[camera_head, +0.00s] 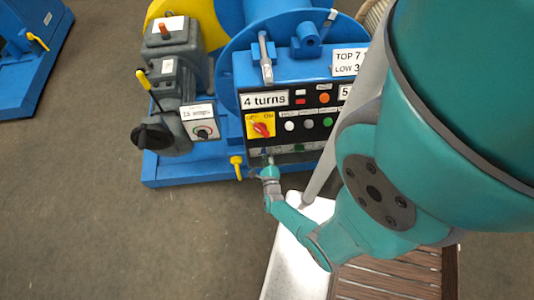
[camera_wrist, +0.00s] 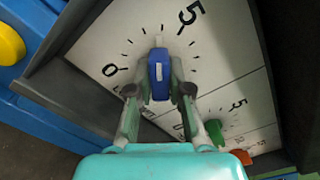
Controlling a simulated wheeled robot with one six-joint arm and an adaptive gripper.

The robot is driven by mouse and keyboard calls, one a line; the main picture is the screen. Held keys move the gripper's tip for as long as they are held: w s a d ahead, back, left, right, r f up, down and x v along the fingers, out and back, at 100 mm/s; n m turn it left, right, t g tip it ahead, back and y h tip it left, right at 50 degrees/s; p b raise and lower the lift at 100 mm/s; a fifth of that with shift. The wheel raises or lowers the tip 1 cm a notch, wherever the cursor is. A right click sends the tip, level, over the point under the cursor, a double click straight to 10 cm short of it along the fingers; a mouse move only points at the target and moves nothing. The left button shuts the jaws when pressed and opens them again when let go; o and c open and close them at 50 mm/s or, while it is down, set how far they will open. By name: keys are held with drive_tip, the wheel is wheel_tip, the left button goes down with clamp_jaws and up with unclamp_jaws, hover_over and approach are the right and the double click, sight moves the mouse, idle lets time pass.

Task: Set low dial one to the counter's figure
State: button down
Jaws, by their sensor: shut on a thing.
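A blue knob (camera_wrist: 159,70) with a white line stands on a white dial face (camera_wrist: 105,45) in the wrist view. My gripper (camera_wrist: 160,88) is shut on this knob, one finger on each side. The white line points up the picture, between the figures 0 and 5 and nearer the 5; the exact tick is hard to read. In the head view my gripper (camera_head: 268,168) is at the lower edge of the control panel, and the knob there is too small to make out. A plate reading "4 turns" (camera_head: 265,99) is on the panel above.
A green knob (camera_wrist: 215,132) and an orange knob (camera_wrist: 242,157) sit close to the right of my gripper. A sign reads "TOP 7" and "LOW 3" (camera_head: 347,63). A yellow switch plate (camera_head: 261,126) and several buttons are above. A yellow tap (camera_head: 236,162) is left of my gripper.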

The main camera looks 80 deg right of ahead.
drive_tip(key=shift+m, duration=0.5)
drive_tip(key=c, duration=1.1)
unclamp_jaws()
drive_tip(key=shift+v, duration=5.95)
